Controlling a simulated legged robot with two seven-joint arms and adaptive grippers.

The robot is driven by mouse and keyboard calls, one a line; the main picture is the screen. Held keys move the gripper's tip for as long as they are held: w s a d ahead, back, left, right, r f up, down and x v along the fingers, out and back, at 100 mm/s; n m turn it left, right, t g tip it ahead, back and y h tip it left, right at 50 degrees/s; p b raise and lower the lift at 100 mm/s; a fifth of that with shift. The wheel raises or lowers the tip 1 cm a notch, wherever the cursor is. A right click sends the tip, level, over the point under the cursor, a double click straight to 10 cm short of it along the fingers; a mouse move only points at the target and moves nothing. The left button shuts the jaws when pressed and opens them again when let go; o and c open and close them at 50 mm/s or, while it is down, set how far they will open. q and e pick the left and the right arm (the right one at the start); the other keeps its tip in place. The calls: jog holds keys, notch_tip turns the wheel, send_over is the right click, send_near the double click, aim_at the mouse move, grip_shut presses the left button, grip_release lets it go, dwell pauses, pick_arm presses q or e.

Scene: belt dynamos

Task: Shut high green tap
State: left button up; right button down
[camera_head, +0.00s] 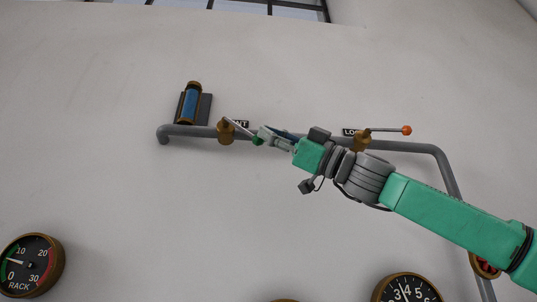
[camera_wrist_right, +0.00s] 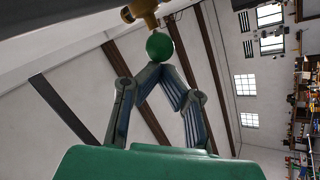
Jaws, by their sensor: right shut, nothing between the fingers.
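The green tap has a brass body (camera_head: 226,132) on the high grey pipe. Its thin lever slants down to the right from the top of the body, and its green knob (camera_head: 257,141) is at my right gripper's tips. My right gripper (camera_head: 265,136) is shut and empty, right of the tap body. In the right wrist view the green knob (camera_wrist_right: 159,46) shows just past the closed fingertips (camera_wrist_right: 154,69), with the brass tap body (camera_wrist_right: 140,10) above it. I cannot tell whether fingers and knob touch. My left gripper is not in view.
A second brass tap (camera_head: 361,141) with an orange knob (camera_head: 407,131) sits further right on the pipe (camera_head: 300,138), behind my right arm. A blue glass cylinder (camera_head: 190,104) is above the pipe's left end. Dials (camera_head: 32,265) are lower on the wall. Wall below the pipe's left part is clear.

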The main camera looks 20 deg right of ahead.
jog(key=w+a+f+b, duration=0.2)
jog(key=a+f+b, duration=0.3)
jog(key=a, duration=0.2)
jog(key=shift+w+a+f, duration=0.25)
jog(key=shift+a+f, duration=0.1)
jog(key=shift+a, duration=0.15)
dwell(0.6)
